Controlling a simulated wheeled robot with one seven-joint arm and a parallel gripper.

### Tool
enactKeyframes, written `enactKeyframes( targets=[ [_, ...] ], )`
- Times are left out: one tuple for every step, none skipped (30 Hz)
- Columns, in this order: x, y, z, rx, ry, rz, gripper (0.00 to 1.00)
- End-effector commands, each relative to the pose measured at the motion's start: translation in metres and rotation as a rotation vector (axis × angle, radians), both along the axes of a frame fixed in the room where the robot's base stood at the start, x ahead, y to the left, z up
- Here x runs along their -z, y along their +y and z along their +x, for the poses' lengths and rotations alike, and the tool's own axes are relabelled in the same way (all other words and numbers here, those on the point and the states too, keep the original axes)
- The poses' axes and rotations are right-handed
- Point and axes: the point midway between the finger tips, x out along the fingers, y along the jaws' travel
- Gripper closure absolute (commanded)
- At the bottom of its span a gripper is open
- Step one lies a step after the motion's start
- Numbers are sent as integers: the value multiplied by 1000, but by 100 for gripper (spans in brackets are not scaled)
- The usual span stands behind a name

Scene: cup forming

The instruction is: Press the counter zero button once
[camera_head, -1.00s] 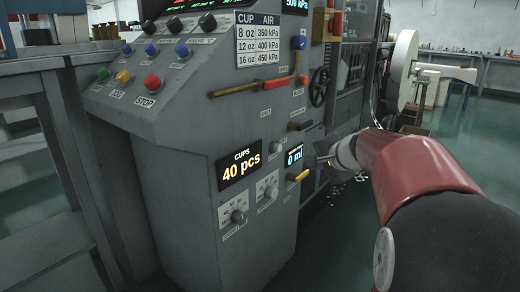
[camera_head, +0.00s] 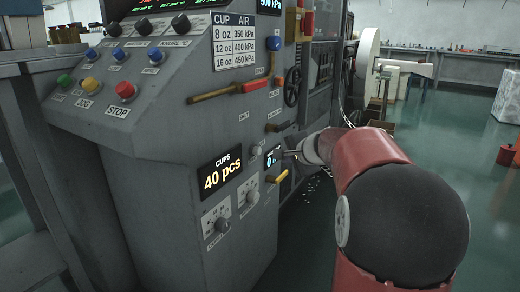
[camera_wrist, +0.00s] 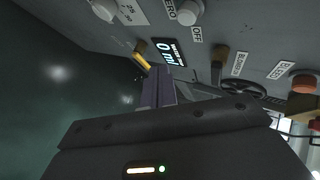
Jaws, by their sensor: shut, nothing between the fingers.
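The counter zero button looks to be the pale round button (camera_head: 256,151) just right of the CUPS display (camera_head: 220,172), which reads 40 pcs. In the wrist view, a pale round button (camera_wrist: 189,12) sits beside a ZERO label at the top edge. My gripper (camera_head: 290,153) is right of the button in the head view, in front of the ml display (camera_head: 271,158), partly covering it. In the wrist view, my gripper's fingers (camera_wrist: 160,78) are closed together and empty, their tips close below the ml display (camera_wrist: 168,50). The tips look apart from the button.
A yellow-handled lever (camera_head: 282,177) is below the ml display and shows left of the fingertips in the wrist view. A dark lever (camera_head: 279,127) is above it. Two dials (camera_head: 222,225) are under the CUPS display. A red STOP button (camera_head: 125,90) is at upper left.

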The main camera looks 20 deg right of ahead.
Motion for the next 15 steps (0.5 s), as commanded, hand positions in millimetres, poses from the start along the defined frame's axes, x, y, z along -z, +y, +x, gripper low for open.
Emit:
enactKeyframes(
  targets=[
    [-4, 5, 7, -1, 2, 1, 100],
    [-4, 8, 10, -2, 2, 2, 100],
    [-4, 11, 15, -1, 1, 2, 100],
    [-3, 14, 18, -2, 2, 2, 100],
    [-3, 17, 21, -2, 2, 2, 100],
    [-3, 20, 25, -1, 1, 2, 100],
    [-2, 22, 28, -2, 1, 1, 100],
    [-2, 23, 30, -2, 1, 0, 100],
    [-2, 26, 33, -1, 1, 0, 100],
    [-2, 27, 35, -1, 1, 0, 100],
    [-1, 29, 37, -1, 1, 0, 100],
    [-1, 30, 39, -1, 0, 1, 100],
    [-1, 31, 40, 0, 0, 1, 100],
    [-1, 32, 41, 1, 0, 1, 100],
    [-1, 33, 42, 1, 0, 1, 100]
  ],
)
